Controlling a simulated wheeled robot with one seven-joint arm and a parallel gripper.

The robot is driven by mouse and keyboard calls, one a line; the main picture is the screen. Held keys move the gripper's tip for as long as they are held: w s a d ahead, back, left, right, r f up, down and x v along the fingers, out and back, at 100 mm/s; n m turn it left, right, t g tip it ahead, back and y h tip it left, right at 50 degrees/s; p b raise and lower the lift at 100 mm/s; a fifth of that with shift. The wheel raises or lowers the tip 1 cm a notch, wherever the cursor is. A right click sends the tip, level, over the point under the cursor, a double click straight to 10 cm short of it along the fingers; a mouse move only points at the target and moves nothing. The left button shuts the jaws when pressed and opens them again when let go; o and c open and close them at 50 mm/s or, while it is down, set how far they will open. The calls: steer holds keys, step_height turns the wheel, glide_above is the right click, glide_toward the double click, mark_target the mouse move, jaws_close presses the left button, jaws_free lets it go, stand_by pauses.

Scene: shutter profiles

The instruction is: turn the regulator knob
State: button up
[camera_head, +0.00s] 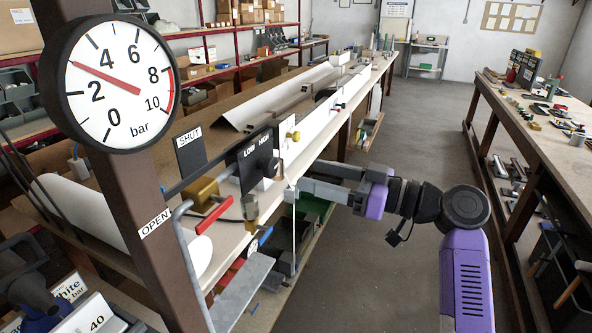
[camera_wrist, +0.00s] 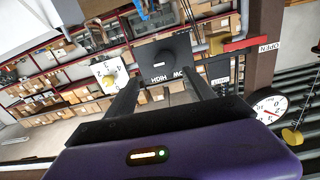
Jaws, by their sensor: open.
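The black regulator plate marked LOW and HIGH (camera_head: 255,160) stands on the bench's near end, with a dark knob (camera_head: 264,151) on its face. In the wrist view the plate (camera_wrist: 180,48) lies just beyond the fingertips, its lettering upside down. My gripper (camera_head: 303,177) comes in from the right, its fingers apart and empty. In the wrist view the gripper (camera_wrist: 163,78) points at the plate's middle; I cannot tell whether it touches the knob. The round pressure gauge (camera_head: 115,120) reads about 3 bar; it also shows in the wrist view (camera_wrist: 268,110).
A red lever handle (camera_head: 213,215) with a brass valve body (camera_head: 203,191) sits left of the plate, between the SHUT sign (camera_head: 191,152) and OPEN sign (camera_head: 155,224). A brown post (camera_head: 140,195) stands at left. The aisle floor (camera_head: 410,130) is clear.

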mark_target(274, 169)
steer(key=shift+n, duration=0.4)
steer(key=x, duration=0.2)
steer(key=p+x, duration=0.1)
steer(key=x, duration=0.1)
steer(key=s+p+x, duration=0.1)
steer(key=x, duration=0.1)
steer(key=shift+w+a+f, duration=0.1)
steer(key=shift+w+a, duration=0.05)
steer(key=shift+a, duration=0.25)
steer(key=shift+w+a+f+p, duration=0.15)
steer(key=shift+w+a+p, duration=0.15)
steer(key=shift+a, duration=0.3)
steer(key=c, duration=1.3)
steer(key=shift+c, duration=0.2)
